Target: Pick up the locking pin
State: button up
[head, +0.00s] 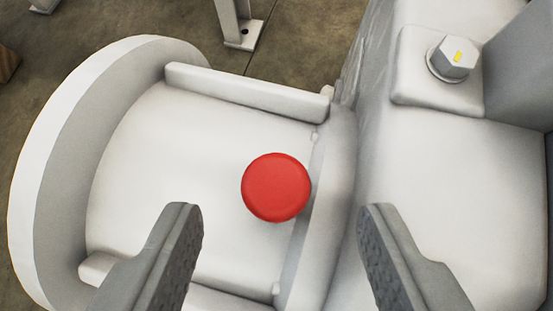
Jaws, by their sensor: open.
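One round red disc (276,188), perhaps the head of the locking pin, shows from above near the middle of the head view. It sits over the white curved recess, close to the raised rib on its right. Any shaft below it is hidden. My gripper (282,222) is open, with one grey finger at the lower left and one at the lower right. The disc appears in the gap between the fingers, a little beyond their tips. The fingers hold nothing.
A curved white rim (40,170) borders the recess on the left. A grey metal post foot (241,35) stands on the brown floor (290,45) behind.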

aim_at(276, 167)
jog(key=shift+x, duration=3.3)
jog(key=c, duration=1.1)
